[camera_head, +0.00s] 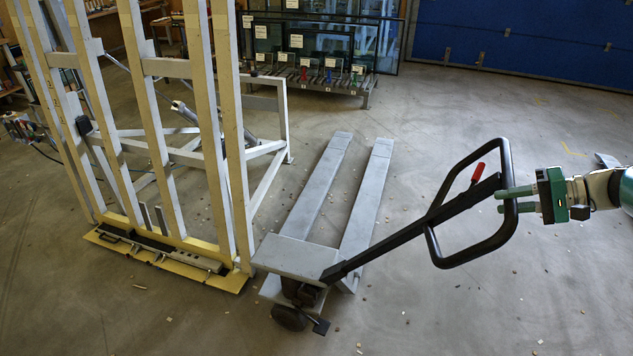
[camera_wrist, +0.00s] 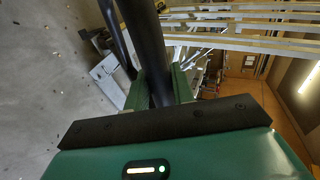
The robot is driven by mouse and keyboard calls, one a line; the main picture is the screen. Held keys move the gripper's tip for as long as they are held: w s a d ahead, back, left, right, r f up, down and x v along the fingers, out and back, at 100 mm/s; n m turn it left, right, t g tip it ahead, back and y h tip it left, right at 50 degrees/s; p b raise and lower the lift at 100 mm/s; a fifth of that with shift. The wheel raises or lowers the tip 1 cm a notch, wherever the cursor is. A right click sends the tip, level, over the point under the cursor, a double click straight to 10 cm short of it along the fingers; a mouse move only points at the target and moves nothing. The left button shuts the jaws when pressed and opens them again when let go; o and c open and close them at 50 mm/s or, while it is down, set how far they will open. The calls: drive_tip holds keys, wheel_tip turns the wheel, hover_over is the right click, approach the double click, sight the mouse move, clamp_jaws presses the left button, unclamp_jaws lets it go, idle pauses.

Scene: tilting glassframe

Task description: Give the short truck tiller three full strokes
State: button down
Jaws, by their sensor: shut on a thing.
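The short truck tiller (camera_head: 420,226) is a black bar that slopes up to the right from the pallet truck (camera_head: 297,258), ending in a black loop handle with a red lever (camera_head: 478,172). The truck is grey, with two forks pointing away and a dark wheel at the front. My gripper (camera_head: 508,200) comes in from the right with green fingers, shut on the right side of the loop handle. In the wrist view the black tiller handle (camera_wrist: 150,45) runs between the two green fingers (camera_wrist: 158,92). The far ends of the fingers are partly hidden.
A tilting frame of pale uprights (camera_head: 192,110) stands on a yellow-edged base left of the truck. A rack of glass panes (camera_head: 315,70) is at the back. A blue door (camera_head: 530,40) closes the far right. The floor (camera_head: 480,310) in front is clear except for small debris.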

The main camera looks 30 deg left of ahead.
drive_tip(key=d+f, duration=0.7)
drive_tip(key=d, duration=0.2)
drive_tip(key=shift+w+d+f, duration=0.15)
drive_tip(key=shift+d+f, duration=0.15)
drive_tip(key=shift+d, duration=0.1)
drive_tip(key=d+f, duration=0.7)
drive_tip(key=shift+f, duration=0.15)
drive_tip(key=d+f, duration=0.6)
drive_tip(key=f, duration=0.2)
drive_tip(key=shift+w+d, duration=0.15)
drive_tip(key=d+f, duration=0.5)
drive_tip(key=f, duration=0.3)
drive_tip(key=shift+d+f, duration=0.15)
drive_tip(key=shift+f, duration=0.2)
drive_tip(key=shift+w, duration=0.1)
